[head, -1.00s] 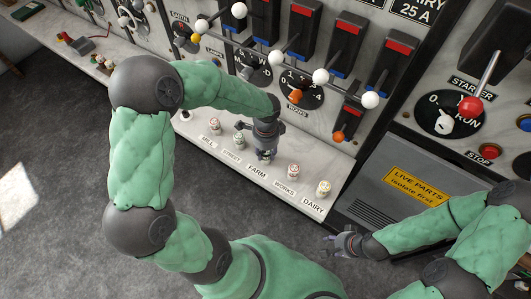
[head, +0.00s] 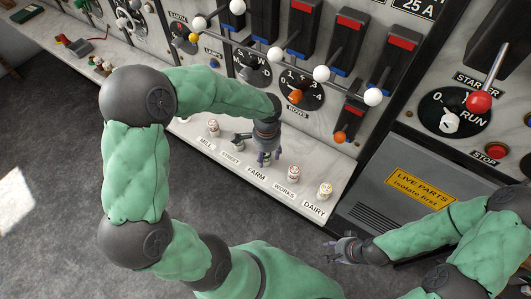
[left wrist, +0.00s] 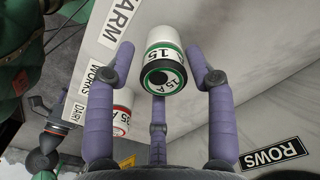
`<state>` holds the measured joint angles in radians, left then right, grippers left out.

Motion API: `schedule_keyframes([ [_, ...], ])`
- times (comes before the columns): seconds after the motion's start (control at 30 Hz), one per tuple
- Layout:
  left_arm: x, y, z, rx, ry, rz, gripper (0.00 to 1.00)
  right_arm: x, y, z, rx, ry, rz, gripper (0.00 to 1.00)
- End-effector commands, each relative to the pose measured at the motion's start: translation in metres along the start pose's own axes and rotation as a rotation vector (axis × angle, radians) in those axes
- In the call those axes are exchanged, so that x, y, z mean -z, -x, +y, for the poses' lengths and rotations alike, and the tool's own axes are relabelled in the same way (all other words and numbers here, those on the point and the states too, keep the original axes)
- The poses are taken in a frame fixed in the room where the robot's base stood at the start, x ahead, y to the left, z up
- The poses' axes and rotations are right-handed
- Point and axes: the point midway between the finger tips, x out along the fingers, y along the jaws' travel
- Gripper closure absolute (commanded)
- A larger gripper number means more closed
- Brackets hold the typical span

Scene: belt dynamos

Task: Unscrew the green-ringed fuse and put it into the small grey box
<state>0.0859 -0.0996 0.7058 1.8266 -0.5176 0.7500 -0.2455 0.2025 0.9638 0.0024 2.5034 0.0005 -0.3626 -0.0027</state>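Whether the fuse is still seated cannot be told. My right gripper (head: 338,250) is at the lower right, away from the fuses, with its fingers apart and empty.
Other fuses stand along the shelf: MILL (head: 212,128), WORKS (head: 292,173) and DAIRY (head: 325,191). A red-ringed fuse (left wrist: 122,112) is close beside my left gripper. Switch levers with white knobs (head: 321,73) project above. Bare floor lies in front of the shelf.

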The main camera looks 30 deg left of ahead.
Motion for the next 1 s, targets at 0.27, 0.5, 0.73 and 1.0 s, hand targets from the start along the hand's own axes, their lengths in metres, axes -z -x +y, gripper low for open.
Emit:
schedule_keyframes([
  [0.27, 0.0, 0.001, -0.002, 0.004, -0.001, 0.0, 0.38, 0.0, 0.0, 0.0, 0.0, 0.0, 0.0, 0.6],
  [0.5, 0.001, 0.02, -0.003, 0.007, -0.001, 0.003, 0.38, 0.0, 0.0, 0.0, 0.0, 0.0, 0.0, 0.6],
  [0.73, 0.001, 0.056, -0.002, 0.005, -0.002, 0.003, 0.38, 0.0, 0.0, 0.0, 0.0, 0.0, 0.0, 0.6],
  [1.0, 0.001, 0.075, -0.001, 0.003, -0.002, 0.0, 0.38, 0.0, 0.0, 0.0, 0.0, 0.0, 0.0, 0.6],
])
